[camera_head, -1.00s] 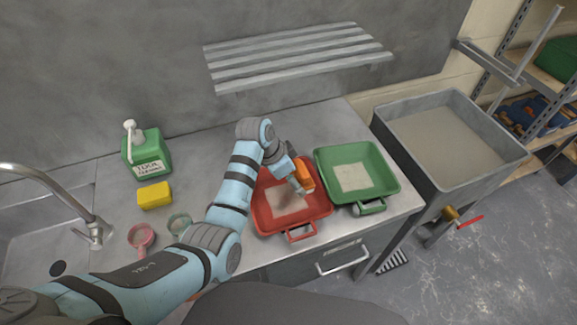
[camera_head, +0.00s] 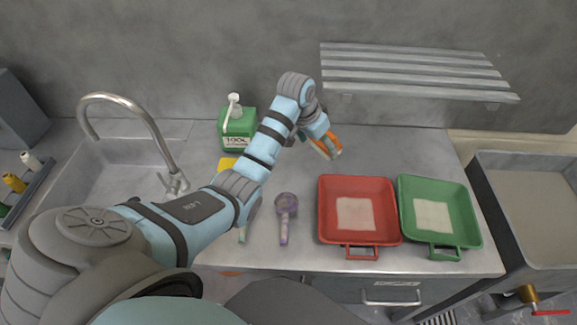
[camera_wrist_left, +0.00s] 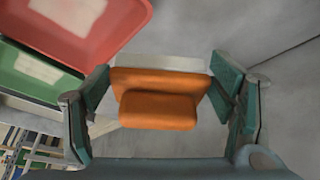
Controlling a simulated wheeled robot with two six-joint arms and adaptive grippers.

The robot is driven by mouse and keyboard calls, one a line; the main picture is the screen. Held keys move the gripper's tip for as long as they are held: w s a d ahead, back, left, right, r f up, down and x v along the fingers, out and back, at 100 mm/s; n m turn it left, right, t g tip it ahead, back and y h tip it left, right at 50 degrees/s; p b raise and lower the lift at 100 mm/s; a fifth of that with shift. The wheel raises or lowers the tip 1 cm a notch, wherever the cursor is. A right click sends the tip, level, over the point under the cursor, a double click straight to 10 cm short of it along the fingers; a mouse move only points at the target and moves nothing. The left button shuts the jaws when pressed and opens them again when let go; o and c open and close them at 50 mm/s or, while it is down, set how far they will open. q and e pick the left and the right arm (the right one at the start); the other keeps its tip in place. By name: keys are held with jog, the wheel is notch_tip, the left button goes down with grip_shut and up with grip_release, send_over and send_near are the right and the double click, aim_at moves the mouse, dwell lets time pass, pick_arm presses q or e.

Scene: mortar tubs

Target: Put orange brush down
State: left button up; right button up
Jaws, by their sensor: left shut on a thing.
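My left gripper (camera_head: 322,142) is shut on the orange brush (camera_head: 328,147) and holds it over the counter, behind and left of the red tub (camera_head: 327,226). In the left wrist view the orange brush (camera_wrist_left: 158,108) sits between the two green fingers, its pale bristle side facing away from me. The fingers of the left gripper (camera_wrist_left: 160,95) press at the brush's two ends. Whether the bristles touch the counter cannot be told. My right gripper is not in view.
A green tub (camera_head: 466,226) stands right of the red one. A purple round-headed tool (camera_head: 286,210) lies left of the red tub. A green bottle (camera_head: 238,128) and a partly hidden yellow sponge (camera_head: 226,164) stand further left. A slatted shelf (camera_head: 415,70) hangs above. Counter behind the tubs is clear.

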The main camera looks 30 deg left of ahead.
aim_at(285, 165)
pick_arm(q)
jog(key=a+r+n+y, duration=0.2)
jog(key=a+r+n, duration=0.35)
jog(key=a, duration=0.55)
jog(key=f+b, duration=0.1)
jog(key=f, duration=0.5)
jog(key=f+b, duration=0.1)
jog(key=f, duration=0.6)
jog(key=f+b, duration=0.1)
jog(key=f, duration=0.5)
jog(key=shift+s+a+f, duration=0.15)
jog(key=shift+s+f, duration=0.1)
jog(key=shift+s, duration=0.05)
jog(key=shift+f, duration=0.1)
jog(key=o, duration=1.6)
jog(key=shift+c, duration=0.2)
jog(key=shift+r, duration=0.3)
jog(key=p+v, duration=0.3)
jog(key=v, duration=0.8)
jog(key=shift+s+r, duration=0.3)
